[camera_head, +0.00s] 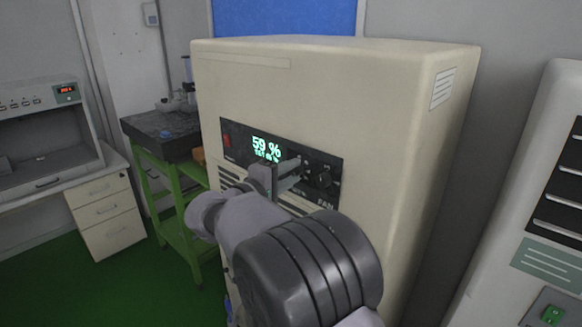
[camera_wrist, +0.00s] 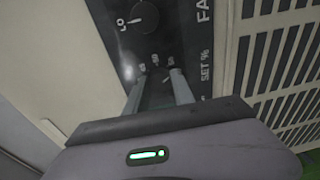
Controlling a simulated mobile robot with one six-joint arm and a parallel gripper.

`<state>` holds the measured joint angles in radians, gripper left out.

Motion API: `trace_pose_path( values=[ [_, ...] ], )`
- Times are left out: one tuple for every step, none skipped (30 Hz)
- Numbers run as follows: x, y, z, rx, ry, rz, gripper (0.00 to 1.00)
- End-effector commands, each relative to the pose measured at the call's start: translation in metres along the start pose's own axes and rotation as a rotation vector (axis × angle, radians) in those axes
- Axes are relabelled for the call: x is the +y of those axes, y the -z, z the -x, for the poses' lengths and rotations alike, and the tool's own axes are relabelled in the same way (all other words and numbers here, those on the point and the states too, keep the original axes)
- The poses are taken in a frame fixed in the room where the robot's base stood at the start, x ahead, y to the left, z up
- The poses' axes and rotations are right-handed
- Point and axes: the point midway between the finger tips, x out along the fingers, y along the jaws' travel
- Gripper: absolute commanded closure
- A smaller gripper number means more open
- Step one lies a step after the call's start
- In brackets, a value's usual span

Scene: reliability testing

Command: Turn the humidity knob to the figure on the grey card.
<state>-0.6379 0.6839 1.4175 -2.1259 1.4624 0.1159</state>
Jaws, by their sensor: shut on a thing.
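The cream cabinet (camera_head: 300,90) has a black control panel (camera_head: 225,150) with a lit green display (camera_head: 265,148). The display reads 59 % in large figures; its smaller lower line is too blurred to read. My gripper (camera_head: 284,172) is at the panel, just right of the display. In the wrist view my gripper (camera_wrist: 158,84) has its two fingers on either side of the humidity knob, closed on it, beside the lettering SET % and a numbered scale (camera_wrist: 155,62). The knob is mostly hidden between the fingers. I cannot make out a grey card with a figure.
A second knob, the fan knob (camera_wrist: 145,17), sits close to my fingers, with LO beside it. Vent slats (camera_wrist: 280,70) lie right of the panel in the wrist view. A pale printed label (camera_head: 442,88) is on the cabinet's side. A green-legged stand (camera_head: 180,210) is at left.

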Motion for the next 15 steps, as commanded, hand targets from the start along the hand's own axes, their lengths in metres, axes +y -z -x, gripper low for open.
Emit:
trace_pose_path(
  values=[
    [0.0022, 0.0001, 0.0002, -0.002, 0.003, 0.026, 1.00],
    [0.0022, 0.0001, 0.0002, -0.003, 0.005, 0.044, 1.00],
    [0.0021, 0.0001, 0.0002, -0.004, 0.007, 0.064, 1.00],
    [0.0020, 0.0002, 0.0002, -0.005, 0.008, 0.080, 1.00],
    [0.0020, 0.0002, 0.0002, -0.006, 0.009, 0.092, 1.00],
    [0.0019, 0.0002, 0.0002, -0.007, 0.011, 0.110, 1.00],
    [0.0019, 0.0002, 0.0002, -0.007, 0.011, 0.120, 1.00],
    [0.0018, 0.0003, 0.0002, -0.008, 0.012, 0.130, 1.00],
    [0.0017, 0.0003, 0.0002, -0.009, 0.013, 0.143, 1.00],
    [0.0015, 0.0003, 0.0002, -0.009, 0.014, 0.151, 1.00],
    [0.0014, 0.0003, 0.0002, -0.009, 0.014, 0.157, 1.00],
    [0.0012, 0.0004, 0.0002, -0.010, 0.015, 0.165, 1.00],
    [0.0011, 0.0004, 0.0001, -0.010, 0.015, 0.171, 1.00],
    [0.0009, 0.0004, 0.0001, -0.010, 0.016, 0.175, 1.00],
    [0.0008, 0.0004, 0.0001, -0.011, 0.016, 0.179, 1.00]
  ],
)
